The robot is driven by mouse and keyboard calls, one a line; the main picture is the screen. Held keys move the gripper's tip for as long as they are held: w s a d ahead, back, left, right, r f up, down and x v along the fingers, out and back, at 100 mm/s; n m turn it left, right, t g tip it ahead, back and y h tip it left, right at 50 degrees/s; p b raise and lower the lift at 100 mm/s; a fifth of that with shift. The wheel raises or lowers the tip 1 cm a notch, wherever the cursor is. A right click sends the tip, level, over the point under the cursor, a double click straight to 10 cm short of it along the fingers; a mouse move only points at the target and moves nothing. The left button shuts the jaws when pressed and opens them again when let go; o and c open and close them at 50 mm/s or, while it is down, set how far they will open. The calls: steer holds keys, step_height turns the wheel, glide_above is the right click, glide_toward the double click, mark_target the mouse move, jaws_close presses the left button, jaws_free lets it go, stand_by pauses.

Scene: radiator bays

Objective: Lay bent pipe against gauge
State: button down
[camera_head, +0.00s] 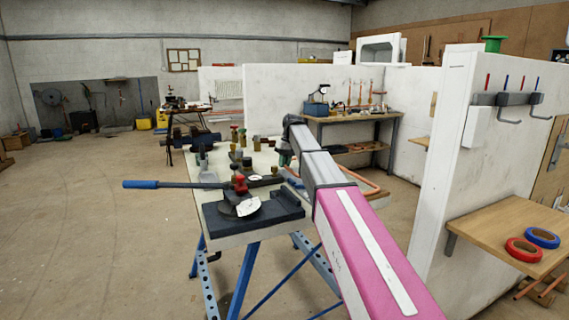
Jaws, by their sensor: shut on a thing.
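My arm reaches from the lower right over the workbench (215,163), and its wrist bends down at the far end. My gripper (284,160) shows small and partly hidden behind the arm. It is shut on a copper bent pipe (364,181), which shows on both sides of the arm at the bench's right side. The arm hides the pipe's middle. I cannot tell whether the pipe touches the bench top. I cannot pick out the gauge for certain among the small items on the bench.
A pipe bender (252,209) with a long blue-handled lever (165,184) sticks out left at the bench's near end. Several brass and dark fittings stand behind it. A white partition (475,150) and a shelf with tape rolls (522,249) stand right. The left floor is clear.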

steer(key=shift+d+x, duration=0.1)
steer(key=shift+x, duration=0.5)
steer(key=shift+d+x, duration=0.15)
steer(key=shift+x, duration=0.45)
stand_by(0.6)
steer(key=c, duration=1.1)
jaws_free()
steer(key=shift+f, duration=0.1)
steer(key=shift+o, duration=0.2)
steer(key=shift+d, duration=0.2)
steer(key=shift+c, duration=0.3)
